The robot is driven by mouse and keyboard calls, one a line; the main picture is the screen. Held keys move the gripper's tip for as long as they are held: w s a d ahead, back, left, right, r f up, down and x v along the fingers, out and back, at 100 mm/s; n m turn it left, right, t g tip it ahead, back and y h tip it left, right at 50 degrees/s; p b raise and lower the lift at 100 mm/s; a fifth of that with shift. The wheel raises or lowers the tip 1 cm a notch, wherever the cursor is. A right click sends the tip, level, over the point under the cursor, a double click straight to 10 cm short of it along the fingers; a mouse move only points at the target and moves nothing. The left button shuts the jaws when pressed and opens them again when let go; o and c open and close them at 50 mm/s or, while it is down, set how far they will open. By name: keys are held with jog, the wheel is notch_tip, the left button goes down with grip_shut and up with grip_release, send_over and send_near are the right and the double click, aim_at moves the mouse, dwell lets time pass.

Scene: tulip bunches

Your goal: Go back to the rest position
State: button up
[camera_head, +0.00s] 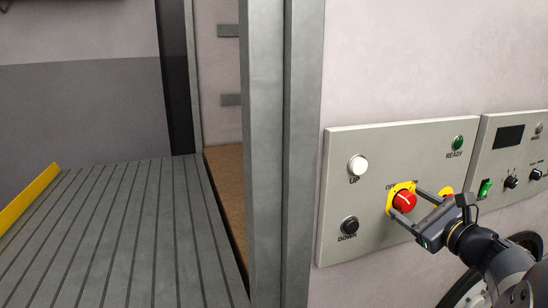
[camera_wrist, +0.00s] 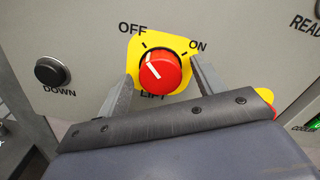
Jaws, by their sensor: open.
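My gripper (camera_head: 403,207) is open, with its two fingers on either side of a red rotary knob (camera_head: 404,201) on a yellow plate. In the wrist view the red knob (camera_wrist: 161,73) sits between and just beyond the fingertips of my gripper (camera_wrist: 163,80). Its white mark points up and left, toward the OFF label. The plate is also marked ON and LIFT. I cannot tell whether a finger touches the knob. My arm reaches in from the lower right of the head view.
The grey control panel (camera_head: 345,250) carries a white UP button (camera_head: 357,165), a black DOWN button (camera_head: 349,225) and a green READY light (camera_head: 458,142). A second panel (camera_head: 490,130) with a dark display adjoins it. A metal door post (camera_head: 262,150) and ribbed platform (camera_head: 110,240) are left.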

jog(key=shift+r+m+p, duration=0.15)
jog(key=shift+m+p, duration=1.3)
jog(key=shift+p, duration=0.7)
jog(key=shift+r+m+p, duration=0.1)
jog(key=shift+m+p, duration=1.35)
jog(key=shift+p, duration=0.65)
jog(key=m+p, duration=0.2)
jog(key=shift+d+f+p, duration=0.1)
jog(key=shift+f+p, duration=0.05)
jog(key=shift+p, duration=0.2)
jog(key=shift+f, duration=0.1)
